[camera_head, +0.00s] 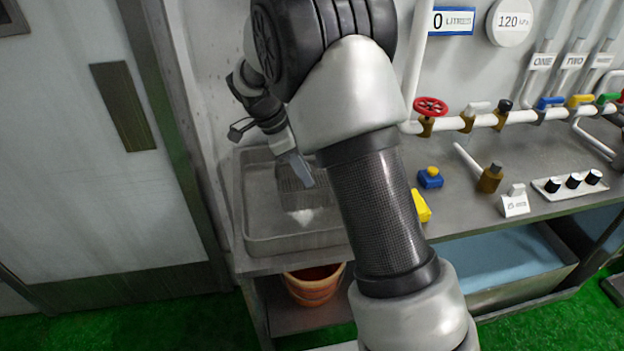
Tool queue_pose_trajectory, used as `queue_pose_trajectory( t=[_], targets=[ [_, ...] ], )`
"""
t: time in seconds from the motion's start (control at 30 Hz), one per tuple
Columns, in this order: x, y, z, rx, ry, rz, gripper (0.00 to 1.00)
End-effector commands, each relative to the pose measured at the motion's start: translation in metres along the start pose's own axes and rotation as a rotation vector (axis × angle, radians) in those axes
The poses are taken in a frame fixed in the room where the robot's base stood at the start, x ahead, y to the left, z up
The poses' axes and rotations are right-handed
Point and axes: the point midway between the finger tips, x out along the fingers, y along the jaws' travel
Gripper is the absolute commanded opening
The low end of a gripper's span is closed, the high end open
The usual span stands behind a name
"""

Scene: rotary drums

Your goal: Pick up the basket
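A grey ribbed or mesh thing (292,183), possibly a wire basket, sits in the shallow metal tray (262,240) on the left end of the steel bench. An orange-red round tub (312,287), which may also be a basket, stands under the bench; its right part is behind my arm. My gripper (298,170) points down over the tray, at the ribbed thing. A grey fingertip overlaps it in the picture; I cannot tell whether they touch. The other finger is not clear, so its opening cannot be told.
My arm crosses the middle of the view and hides part of the bench. A pipe with a red valve wheel (430,106) and several coloured taps runs along the wall. A blue block (430,178), a brass fitting (489,178) and a knob panel (570,184) lie right.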

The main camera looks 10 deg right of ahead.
Motion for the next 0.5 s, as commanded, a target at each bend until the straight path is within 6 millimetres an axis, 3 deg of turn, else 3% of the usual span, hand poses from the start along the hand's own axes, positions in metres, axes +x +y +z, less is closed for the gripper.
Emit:
queue_pose_trajectory(
  t=[0.13,0.5],
  targets=[
    [0.029,0.001,0.000,-0.001,-0.001,0.003,0.25],
    [0.062,-0.001,-0.003,-0.001,-0.001,0.003,0.25]
  ],
)
